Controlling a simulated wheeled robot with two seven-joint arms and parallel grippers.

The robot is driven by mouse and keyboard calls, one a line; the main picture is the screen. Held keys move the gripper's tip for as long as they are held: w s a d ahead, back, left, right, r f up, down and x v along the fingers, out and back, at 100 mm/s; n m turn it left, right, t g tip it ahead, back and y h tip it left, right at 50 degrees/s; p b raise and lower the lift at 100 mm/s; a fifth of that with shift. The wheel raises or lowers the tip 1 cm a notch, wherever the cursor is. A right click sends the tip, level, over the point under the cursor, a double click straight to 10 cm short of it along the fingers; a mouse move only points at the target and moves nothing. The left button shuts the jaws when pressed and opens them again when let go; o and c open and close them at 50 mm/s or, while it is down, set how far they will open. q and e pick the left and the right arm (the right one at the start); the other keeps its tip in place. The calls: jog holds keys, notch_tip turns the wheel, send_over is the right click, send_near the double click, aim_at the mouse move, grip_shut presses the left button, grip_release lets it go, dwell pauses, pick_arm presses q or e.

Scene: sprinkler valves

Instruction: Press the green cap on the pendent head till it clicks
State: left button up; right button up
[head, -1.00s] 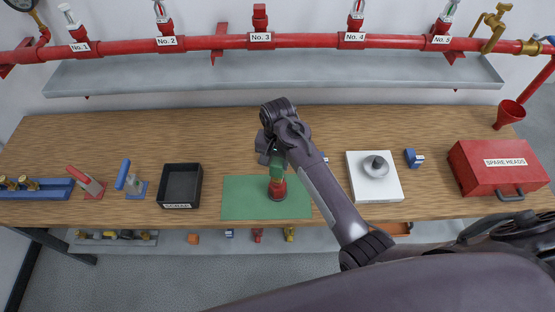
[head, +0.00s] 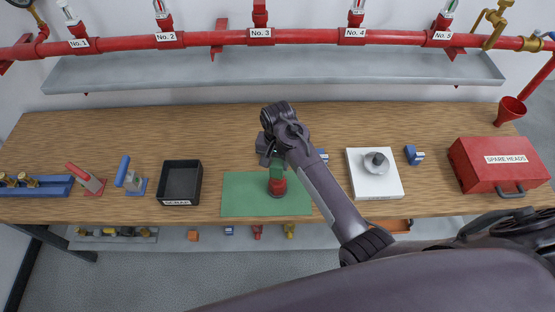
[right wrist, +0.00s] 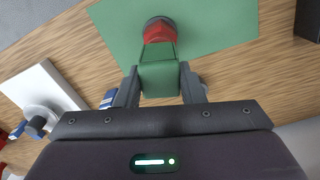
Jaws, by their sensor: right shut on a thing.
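My right gripper (right wrist: 160,88) is shut on the green cap (right wrist: 160,76), with one finger on each side of it. In the head view the green cap (head: 277,161) shows just below my gripper (head: 272,155). Directly under it a red piece (head: 277,186) stands upright on a dark round base on the green mat (head: 240,195). The red piece (right wrist: 158,32) also shows in the right wrist view, at the cap's far end. The cap and red piece appear in line and touching. The pendent head itself is hidden, and whether the cap is fully seated cannot be told. My left gripper is out of view.
A black tray (head: 181,165) stands left of the mat. The red spare heads case (head: 500,175) is far right. The wood behind the mat is clear.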

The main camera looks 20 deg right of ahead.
jog(key=shift+f, duration=0.15)
jog(key=o, duration=1.1)
jog(key=shift+r, duration=4)
